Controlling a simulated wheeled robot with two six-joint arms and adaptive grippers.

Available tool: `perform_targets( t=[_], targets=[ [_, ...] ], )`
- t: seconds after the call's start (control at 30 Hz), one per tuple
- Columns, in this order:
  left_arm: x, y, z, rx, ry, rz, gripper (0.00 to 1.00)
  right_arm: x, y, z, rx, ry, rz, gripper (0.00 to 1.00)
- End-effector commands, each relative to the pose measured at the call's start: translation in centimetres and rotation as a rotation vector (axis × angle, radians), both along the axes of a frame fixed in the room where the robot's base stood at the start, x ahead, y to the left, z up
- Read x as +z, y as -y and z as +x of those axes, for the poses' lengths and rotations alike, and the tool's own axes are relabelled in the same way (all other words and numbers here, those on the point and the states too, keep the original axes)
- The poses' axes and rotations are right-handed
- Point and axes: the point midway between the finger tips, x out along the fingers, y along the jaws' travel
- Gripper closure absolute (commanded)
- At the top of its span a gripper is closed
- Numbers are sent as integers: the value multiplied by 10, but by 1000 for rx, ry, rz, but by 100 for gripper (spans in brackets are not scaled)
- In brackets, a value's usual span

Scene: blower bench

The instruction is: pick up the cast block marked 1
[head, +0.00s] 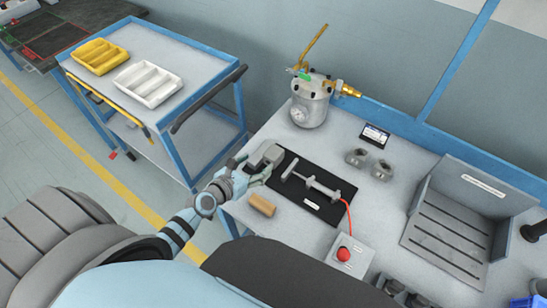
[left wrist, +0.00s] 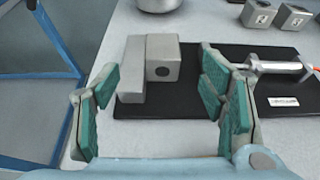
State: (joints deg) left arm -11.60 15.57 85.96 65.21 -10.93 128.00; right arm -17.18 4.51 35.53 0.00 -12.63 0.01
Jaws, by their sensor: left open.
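Two small grey cast blocks stand side by side on the bench, the left one (head: 357,157) and the right one (head: 381,170). In the left wrist view the left block (left wrist: 259,14) and right block (left wrist: 293,17) carry small white labels that are too small to read. Two more grey pieces (head: 390,285) show at the bottom edge of the head view, partly cut off. My left gripper (head: 250,172) is open and empty at the left end of the black mat (head: 314,213). My right gripper is out of view.
A metal pot with gauge (head: 310,103) and a grey slotted tray (head: 447,243) flank the blocks.

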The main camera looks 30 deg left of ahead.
Motion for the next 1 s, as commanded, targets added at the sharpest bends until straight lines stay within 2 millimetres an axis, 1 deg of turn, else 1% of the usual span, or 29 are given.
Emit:
perform_targets(
  t=[0.03, 0.1, 0.27, 0.43, 0.53, 0.7, 0.77, 1.0],
  targets=[
    [-11, 2, 12, 0, 2, 0, 35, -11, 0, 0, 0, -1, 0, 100],
    [-16, 4, 25, 0, 1, 1, 35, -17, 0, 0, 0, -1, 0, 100],
    [-23, 7, 44, -3, 0, 2, 35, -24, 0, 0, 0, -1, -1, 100],
    [-37, 13, 74, -3, 1, 3, 35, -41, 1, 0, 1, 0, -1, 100],
    [-39, 15, 83, -4, 0, 4, 35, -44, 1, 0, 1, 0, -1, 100],
    [-36, 15, 83, -4, -1, 5, 35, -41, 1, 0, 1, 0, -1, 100],
    [-36, 15, 83, -4, -1, 5, 43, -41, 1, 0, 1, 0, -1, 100],
    [-36, 15, 83, -4, -1, 5, 81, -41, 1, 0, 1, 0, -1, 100]
  ],
)
